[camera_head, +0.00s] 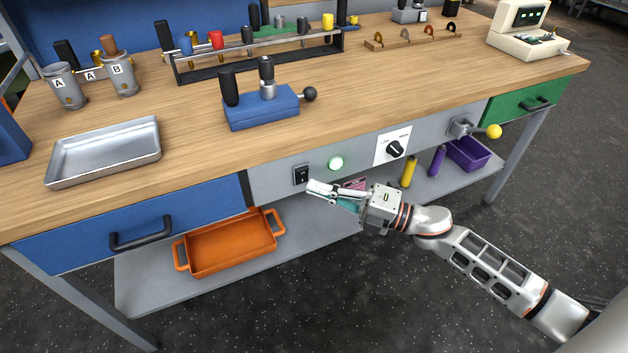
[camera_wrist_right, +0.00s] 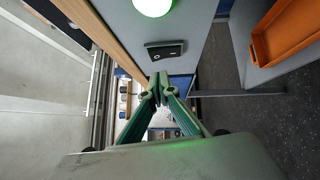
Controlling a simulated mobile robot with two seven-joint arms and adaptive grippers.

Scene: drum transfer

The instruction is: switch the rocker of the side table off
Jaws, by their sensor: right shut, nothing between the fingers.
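The black rocker (camera_head: 301,175) sits on the grey front panel of the table, left of a lit green lamp (camera_head: 336,163). It also shows in the right wrist view (camera_wrist_right: 164,52), with a round mark and a line mark on its face. I cannot tell which side is pressed in. My right gripper (camera_head: 312,187) is shut and empty, its fingertips just in front of and slightly below the rocker in the head view. In the wrist view its closed tips (camera_wrist_right: 158,84) show close to the rocker; contact cannot be told. My left gripper is not in view.
A dial (camera_head: 395,149) and a yellow-knobbed lever (camera_head: 493,131) sit farther right on the panel. A blue drawer (camera_head: 140,228) is at left. An orange tray (camera_head: 230,245) lies on the lower shelf. The floor in front is clear.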

